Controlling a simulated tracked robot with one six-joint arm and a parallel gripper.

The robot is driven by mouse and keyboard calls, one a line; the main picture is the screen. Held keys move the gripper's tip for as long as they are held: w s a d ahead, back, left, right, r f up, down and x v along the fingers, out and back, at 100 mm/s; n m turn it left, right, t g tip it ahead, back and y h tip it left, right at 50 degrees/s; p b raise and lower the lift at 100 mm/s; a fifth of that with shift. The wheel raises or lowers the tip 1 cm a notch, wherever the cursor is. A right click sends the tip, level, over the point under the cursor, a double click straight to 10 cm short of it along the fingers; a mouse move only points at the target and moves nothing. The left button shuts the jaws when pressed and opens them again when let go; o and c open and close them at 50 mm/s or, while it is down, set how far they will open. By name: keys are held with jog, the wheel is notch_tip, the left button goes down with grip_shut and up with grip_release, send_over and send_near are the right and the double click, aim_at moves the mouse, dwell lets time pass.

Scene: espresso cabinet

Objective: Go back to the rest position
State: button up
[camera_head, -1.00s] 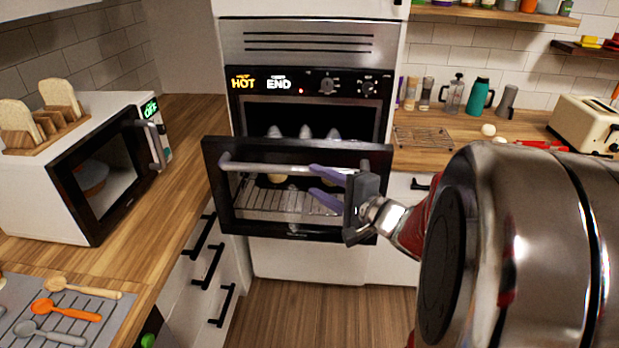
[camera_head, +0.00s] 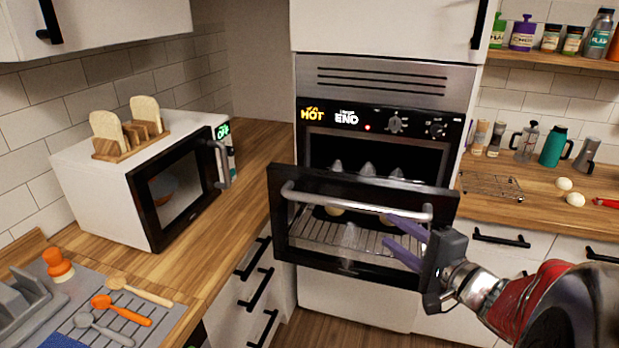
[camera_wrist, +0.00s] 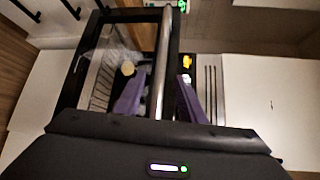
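My gripper (camera_head: 396,235) is in front of the right half of the oven door (camera_head: 350,266). Its two purple fingers are apart, with nothing visible gripped between them. The door is black-framed with a glass window, and is tilted partly open. Its metal handle (camera_head: 350,203) runs just above the fingers in the head view. In the wrist view the handle (camera_wrist: 163,62) runs between the open fingers (camera_wrist: 160,100); I cannot tell whether they touch it. The oven (camera_head: 385,120) shows HOT and END with a red light. A wire rack with pale food shows inside.
A white microwave (camera_head: 110,190) with a toast rack (camera_head: 132,140) on top stands on the left counter. A grey mat (camera_head: 110,318) with spoons lies at the front left. White drawers (camera_head: 225,322) with black handles are left of the oven. Bottles and eggs stand on the right counter (camera_head: 545,205).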

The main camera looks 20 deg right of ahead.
jog(key=s+a+f+n+g+y, duration=0.2)
jog(key=a+n+g, duration=0.1)
jog(key=a, duration=0.5)
jog(key=s+a+f+n+g+y, duration=0.1)
jog(key=a+n+g+y, duration=0.2)
jog(key=a, duration=0.5)
jog(key=s+a+f+n+g+h, duration=0.35)
jog(key=s+a+n+g, duration=0.2)
jog(key=s+n, duration=0.3)
jog(key=shift+s+d+r+n+t+h, duration=0.2)
jog(key=shift+s+d+r+n+h, duration=0.1)
jog(key=shift+d+r+n+h, duration=0.4)
jog(key=shift+s+d+r+n+t+h, duration=0.15)
jog(key=shift+s+d+r+n+h, duration=0.15)
jog(key=shift+d+r+h, duration=0.4)
jog(key=shift+s+d+r+n+t+h, duration=0.25)
jog(key=shift+d+n+h, duration=0.25)
jog(key=shift+h, duration=0.45)
jog(key=shift+s, duration=0.1)
dwell(3.1)
